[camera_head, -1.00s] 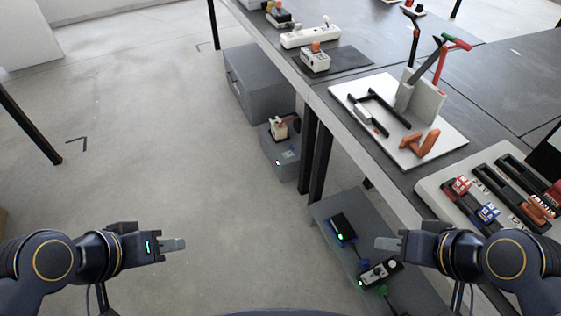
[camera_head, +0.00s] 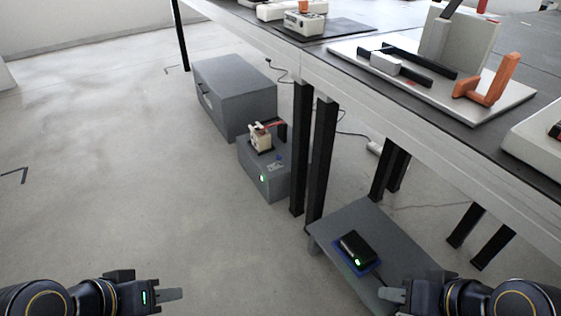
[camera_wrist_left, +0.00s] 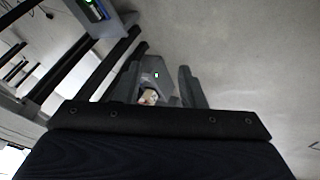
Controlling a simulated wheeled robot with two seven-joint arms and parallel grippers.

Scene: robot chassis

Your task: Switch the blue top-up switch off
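I cannot pick out a clearly marked blue top-up switch. A small blue part (camera_head: 279,158) shows on top of a low grey box (camera_head: 282,186), beside a cream device (camera_head: 260,138) with red and black parts. A black unit with a green light (camera_head: 356,245) sits on a blue base (camera_head: 374,268) on a low grey stand. My left gripper (camera_head: 168,294) is over the floor at lower left, apart from these. In the left wrist view its fingers are spread with nothing held (camera_wrist_left: 158,72). My right gripper (camera_head: 392,295) is beside the stand's near part; its finger gap is hidden.
A workbench (camera_head: 420,135) runs along the right on black legs (camera_head: 312,150). It bears a white board (camera_head: 500,100) with tools and an orange part. A larger grey drawer box (camera_head: 240,90) stands on the floor. The floor at left is clear.

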